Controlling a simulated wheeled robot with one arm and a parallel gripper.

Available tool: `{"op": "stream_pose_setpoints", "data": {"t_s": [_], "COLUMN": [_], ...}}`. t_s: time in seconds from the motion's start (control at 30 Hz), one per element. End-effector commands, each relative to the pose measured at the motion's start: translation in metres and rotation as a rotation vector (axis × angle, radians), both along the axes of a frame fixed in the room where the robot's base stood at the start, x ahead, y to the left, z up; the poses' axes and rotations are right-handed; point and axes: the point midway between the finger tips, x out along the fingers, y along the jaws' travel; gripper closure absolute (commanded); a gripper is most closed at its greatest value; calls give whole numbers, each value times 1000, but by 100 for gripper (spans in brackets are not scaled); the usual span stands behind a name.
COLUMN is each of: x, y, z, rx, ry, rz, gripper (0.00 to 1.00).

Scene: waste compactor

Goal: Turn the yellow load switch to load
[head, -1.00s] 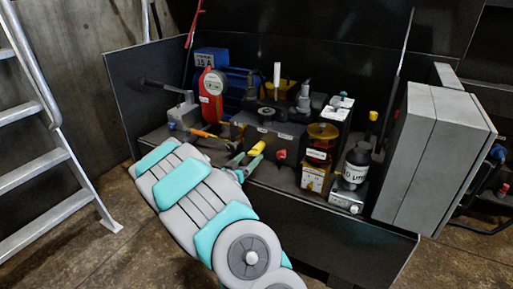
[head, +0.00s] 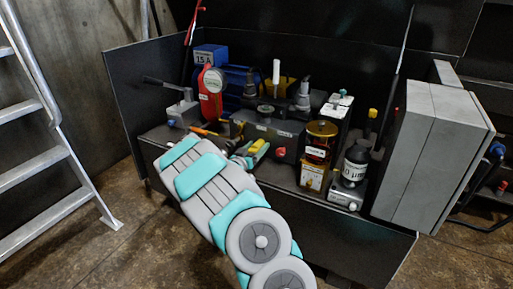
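A yellow handle (head: 256,146), which looks like the load switch, is at the front of the machine's dark block, left of a red knob. My gripper (head: 252,153) is right at this yellow handle, its teal fingertips beside it. My arm hides most of the fingers and the lower part of the handle. I cannot tell whether the fingers touch the handle or are closed on it. Any load marking is too small to read.
A red knob (head: 280,152) is just right of my gripper. An orange-handled lever (head: 204,131) is to the left. An amber glass unit (head: 318,140), a black bottle (head: 356,163) and a grey cabinet (head: 432,150) stand to the right. A ladder (head: 45,150) is at the far left.

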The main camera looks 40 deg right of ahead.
Motion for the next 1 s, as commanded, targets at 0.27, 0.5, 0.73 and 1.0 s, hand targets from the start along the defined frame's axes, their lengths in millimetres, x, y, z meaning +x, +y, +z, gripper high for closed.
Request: {"op": "stream_pose_setpoints", "data": {"t_s": [0.27,0.5,0.73,1.0], "x": [0,0,0,0], "y": [0,0,0,0], "z": [0,0,0,-2], "rx": [0,0,0,25], "ry": [0,0,0,-67], "rz": [0,0,0,-2], "gripper": [55,82,100,100]}}
